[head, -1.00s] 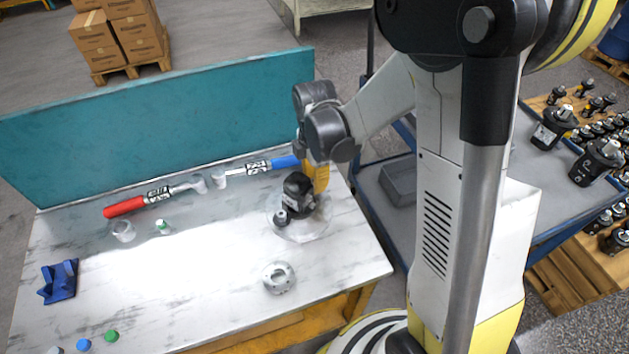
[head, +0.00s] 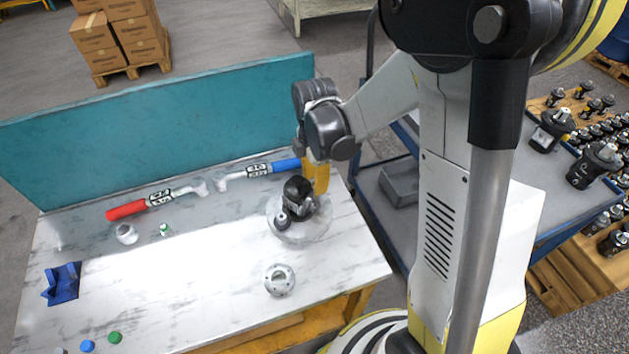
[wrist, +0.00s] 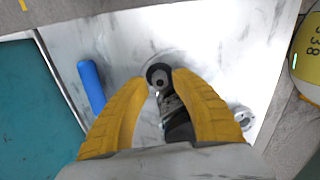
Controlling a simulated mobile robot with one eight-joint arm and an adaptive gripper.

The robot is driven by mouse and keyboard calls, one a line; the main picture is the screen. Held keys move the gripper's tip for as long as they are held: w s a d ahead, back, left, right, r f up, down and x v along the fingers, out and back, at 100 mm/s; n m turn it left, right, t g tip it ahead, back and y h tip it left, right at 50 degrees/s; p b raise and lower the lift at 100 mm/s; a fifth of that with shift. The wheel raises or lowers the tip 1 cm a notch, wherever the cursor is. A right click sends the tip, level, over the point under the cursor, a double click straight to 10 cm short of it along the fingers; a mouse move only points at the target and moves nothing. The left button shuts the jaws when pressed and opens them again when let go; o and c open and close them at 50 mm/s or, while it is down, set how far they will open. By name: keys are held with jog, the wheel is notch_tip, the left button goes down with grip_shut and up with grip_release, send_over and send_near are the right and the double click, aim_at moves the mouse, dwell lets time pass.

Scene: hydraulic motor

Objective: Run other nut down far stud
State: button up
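The black motor (head: 298,192) stands on a pale round base (head: 300,232) at the table's right side. A small upright piece (head: 283,217) shows at its near left; I cannot tell if it is a nut on a stud. My gripper (wrist: 160,78) points down at the motor's far right side. Its yellow fingers are apart, with a dark round part with a grey centre (wrist: 159,76) between and beyond their tips. Whether the tips touch it is unclear. The motor's body (wrist: 177,118) shows between the fingers. The far stud and nut are hidden by the fingers in the head view.
A red-handled tool (head: 127,210) and a blue-handled tool (head: 285,165) lie along the teal panel (head: 160,130). A grey round part (head: 279,279) lies in front of the motor. A blue bracket (head: 63,283) sits at left. The table's middle is clear.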

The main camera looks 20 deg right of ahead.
jog(key=shift+r, duration=0.35)
jog(key=n, duration=0.5)
jog(key=shift+f, duration=0.1)
jog(key=n, duration=0.5)
jog(key=shift+b, duration=0.4)
jog(key=shift+c, duration=0.4)
grip_shut()
